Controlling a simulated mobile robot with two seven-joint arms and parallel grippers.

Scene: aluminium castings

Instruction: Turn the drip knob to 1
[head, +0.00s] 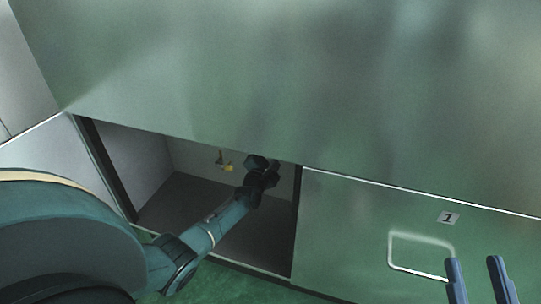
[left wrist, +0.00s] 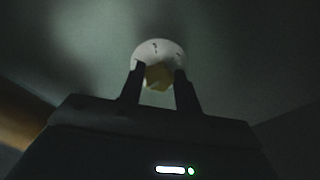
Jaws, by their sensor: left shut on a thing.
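The drip knob (left wrist: 158,77) is a small yellowish piece in front of a round white dial (left wrist: 172,48) with dark marks, in the left wrist view. The marks are too small and dim to read. My left gripper (left wrist: 159,80) has its two dark fingers on either side of the knob and is shut on it. In the head view my left arm reaches into an open cabinet, with the left gripper (head: 262,170) under the counter edge; its fingertips and the knob are not clearly visible there. My right gripper (head: 476,265) is open and empty at the lower right.
The cabinet (head: 120,160) has side walls and an upper edge close around my left arm. A small yellow fitting (head: 228,168) shows near its back wall.

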